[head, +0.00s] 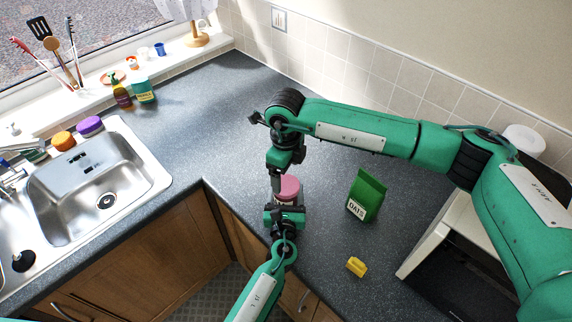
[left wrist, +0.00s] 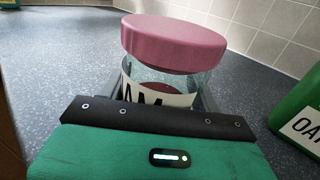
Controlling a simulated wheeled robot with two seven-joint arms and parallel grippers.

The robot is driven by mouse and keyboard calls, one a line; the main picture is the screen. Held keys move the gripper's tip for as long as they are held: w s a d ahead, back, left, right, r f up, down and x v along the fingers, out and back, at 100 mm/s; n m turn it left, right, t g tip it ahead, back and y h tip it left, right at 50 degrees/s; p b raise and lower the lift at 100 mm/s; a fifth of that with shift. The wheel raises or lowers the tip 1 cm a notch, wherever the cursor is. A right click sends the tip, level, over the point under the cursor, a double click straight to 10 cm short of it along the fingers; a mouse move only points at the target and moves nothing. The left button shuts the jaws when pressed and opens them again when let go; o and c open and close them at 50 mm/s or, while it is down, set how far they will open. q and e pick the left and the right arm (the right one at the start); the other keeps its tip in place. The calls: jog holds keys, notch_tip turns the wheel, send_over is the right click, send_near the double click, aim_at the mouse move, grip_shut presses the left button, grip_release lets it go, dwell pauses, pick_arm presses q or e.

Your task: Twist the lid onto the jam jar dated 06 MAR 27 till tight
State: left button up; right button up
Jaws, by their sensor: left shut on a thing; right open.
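The jam jar (left wrist: 205,80) is clear glass with a pink lid (left wrist: 175,42) sitting on top. Its white label (left wrist: 155,97) shows part of the letters "AM"; no date is readable. I cannot tell how tight the lid is. In the head view the pink lid (head: 289,187) shows near the counter's front edge, with the jar mostly hidden. My left gripper (head: 285,208) is shut around the jar's body, with a dark finger on each side. My right gripper (head: 275,188) is open and points down close to the lid's left side; its fingertips are hard to make out.
A green OATS packet (head: 366,196) stands right of the jar. A yellow object (head: 356,266) lies near the front edge. A white-framed appliance (head: 437,235) is at the right. The sink (head: 85,180) is at the left. The counter behind is clear.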

aim_at(286, 184)
jog(key=n, duration=0.6)
jog(key=shift+r, duration=0.4)
jog(key=n, duration=0.6)
jog(key=shift+r, duration=0.35)
jog(key=n, duration=0.6)
jog(key=shift+r+n, duration=0.3)
jog(key=n, duration=0.4)
jog(key=shift+r+n, duration=0.25)
jog(key=shift+n, duration=0.05)
jog(key=shift+f, duration=4)
